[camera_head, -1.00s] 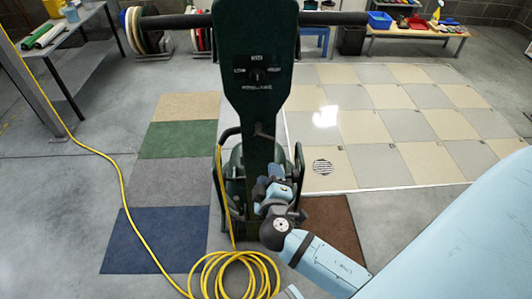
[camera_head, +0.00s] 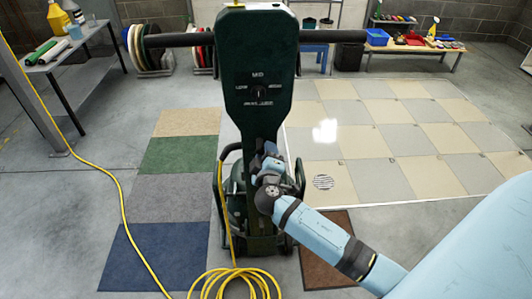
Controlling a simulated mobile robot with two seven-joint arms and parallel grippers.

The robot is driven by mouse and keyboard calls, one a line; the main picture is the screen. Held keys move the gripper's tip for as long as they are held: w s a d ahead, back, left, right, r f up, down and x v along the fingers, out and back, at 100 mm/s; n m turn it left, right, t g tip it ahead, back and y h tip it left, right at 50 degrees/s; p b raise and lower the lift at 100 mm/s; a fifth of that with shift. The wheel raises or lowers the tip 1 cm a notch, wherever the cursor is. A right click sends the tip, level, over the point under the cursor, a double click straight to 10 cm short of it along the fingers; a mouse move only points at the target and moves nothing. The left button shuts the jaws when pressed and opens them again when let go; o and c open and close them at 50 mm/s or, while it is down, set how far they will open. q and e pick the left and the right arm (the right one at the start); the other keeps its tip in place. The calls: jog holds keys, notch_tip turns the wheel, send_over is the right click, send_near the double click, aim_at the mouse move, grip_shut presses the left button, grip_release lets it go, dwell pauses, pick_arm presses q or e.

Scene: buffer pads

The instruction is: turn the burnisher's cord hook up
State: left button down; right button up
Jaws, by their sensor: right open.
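The dark green burnisher (camera_head: 256,60) stands upright in the middle of the head view, with its black handlebar across the top and a dial panel on its column. My right gripper (camera_head: 266,150) is at the middle of the column, close in front of it, at the cord hook's height. The gripper is open. The cord hook is hidden behind the gripper, so I cannot tell which way it points or whether the fingers touch it. My left gripper is out of view.
A yellow cord (camera_head: 236,275) lies coiled at the burnisher's foot and runs off left. Carpet tiles (camera_head: 176,155) lie left, a tiled floor panel (camera_head: 385,130) right. A work table (camera_head: 75,55) stands at the left, a low bench (camera_head: 415,48) at the back right.

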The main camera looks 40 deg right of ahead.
jog(key=shift+w+d, duration=0.1)
jog(key=shift+w, duration=0.05)
jog(key=shift+c, duration=0.5)
grip_shut()
